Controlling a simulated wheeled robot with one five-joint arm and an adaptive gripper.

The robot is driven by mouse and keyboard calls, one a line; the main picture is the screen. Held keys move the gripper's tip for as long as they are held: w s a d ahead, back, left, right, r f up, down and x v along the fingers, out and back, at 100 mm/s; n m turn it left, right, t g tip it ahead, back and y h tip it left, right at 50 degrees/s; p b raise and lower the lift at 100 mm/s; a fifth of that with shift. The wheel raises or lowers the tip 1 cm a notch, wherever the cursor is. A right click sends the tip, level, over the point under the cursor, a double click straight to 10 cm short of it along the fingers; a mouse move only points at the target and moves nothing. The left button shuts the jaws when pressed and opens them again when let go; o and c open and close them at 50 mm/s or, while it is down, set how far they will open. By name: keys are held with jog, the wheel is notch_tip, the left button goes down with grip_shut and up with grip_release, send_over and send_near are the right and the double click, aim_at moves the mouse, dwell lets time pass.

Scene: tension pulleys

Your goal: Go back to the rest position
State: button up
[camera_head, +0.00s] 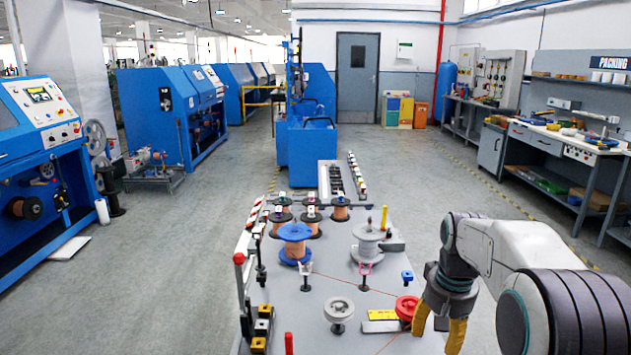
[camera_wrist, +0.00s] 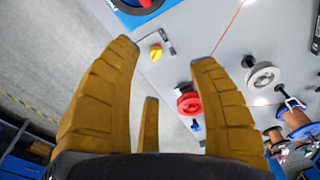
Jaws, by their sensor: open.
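My gripper (camera_head: 438,325) is at the front right of the grey bench (camera_head: 315,290) in the head view, fingers pointing down. In the wrist view its yellow fingers (camera_wrist: 165,75) are spread apart, with nothing between them. A red pulley (camera_head: 406,308) is on the bench just left of my gripper; it also shows in the wrist view (camera_wrist: 189,101), beyond the fingers. A white pulley (camera_head: 339,309) stands further left. A thin red wire (camera_head: 350,286) runs across the bench. I cannot tell whether a finger touches the red pulley.
A blue-flanged spool (camera_head: 295,243) and a grey spool (camera_head: 368,241) stand further back, with several copper spools behind. A red-topped lever (camera_head: 239,259) rises at the bench's left edge. Blue machines (camera_head: 180,105) line the left; a packing bench (camera_head: 550,140) is at right. Floor between is clear.

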jog(key=s+a+r+n+t+p, duration=0.1)
jog(key=s+a+r, duration=0.1)
jog(key=s, duration=1)
jog(key=s+a+r+n+t+p, duration=0.1)
jog(key=s+a, duration=0.3)
jog(key=s, duration=0.8)
jog(key=shift+s+a+r+n+p, duration=0.25)
jog(key=shift+s+r+n+p, duration=0.1)
jog(key=shift+r+n+p, duration=0.2)
